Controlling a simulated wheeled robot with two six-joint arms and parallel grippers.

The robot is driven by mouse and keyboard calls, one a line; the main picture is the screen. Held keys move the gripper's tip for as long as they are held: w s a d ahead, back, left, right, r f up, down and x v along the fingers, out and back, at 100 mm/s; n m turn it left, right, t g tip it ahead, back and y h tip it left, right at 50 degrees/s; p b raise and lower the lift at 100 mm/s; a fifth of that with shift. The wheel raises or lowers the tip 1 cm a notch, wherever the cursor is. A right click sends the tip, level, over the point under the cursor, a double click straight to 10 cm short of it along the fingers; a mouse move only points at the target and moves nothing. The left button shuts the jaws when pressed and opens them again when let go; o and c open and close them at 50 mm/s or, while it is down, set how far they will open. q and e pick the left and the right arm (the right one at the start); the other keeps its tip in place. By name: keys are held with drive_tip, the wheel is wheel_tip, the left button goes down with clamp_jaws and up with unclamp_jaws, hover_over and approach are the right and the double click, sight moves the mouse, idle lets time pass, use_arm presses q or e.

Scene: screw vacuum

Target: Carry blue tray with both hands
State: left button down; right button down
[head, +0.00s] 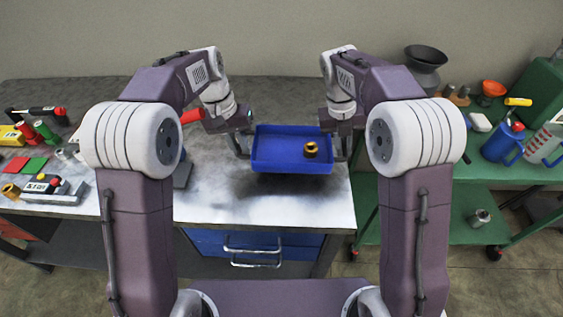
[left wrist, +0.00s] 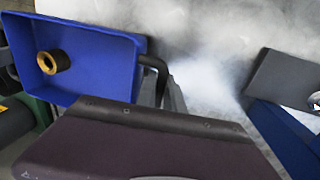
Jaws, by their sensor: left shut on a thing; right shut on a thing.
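The blue tray (head: 275,163) is held above the grey worktable near its right end in the head view, with a shadow on the tabletop below it. A brass ring-like part (head: 311,149) sits inside the tray, toward its right side. My left gripper (head: 243,148) is shut at the tray's left side. My right gripper (head: 340,150) is shut at the tray's right side. In the left wrist view the tray (left wrist: 105,72) shows with a dark handle (left wrist: 153,70) at its side and the brass part (left wrist: 53,62) inside. The right gripper's fingertips are partly hidden.
The worktable (head: 225,205) has tools and small parts at its left end. A green cart (head: 440,205) stands at the right, holding a blue jug (head: 502,145), a clear measuring jug (head: 543,146) and a dark funnel (head: 426,58). A gap separates cart and table in front.

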sight(246, 169)
use_arm(q)
drive_tip(key=shift+a, duration=0.1)
use_arm(e)
drive_tip(key=shift+a+r, duration=0.1)
drive_tip(key=shift+a, duration=0.05)
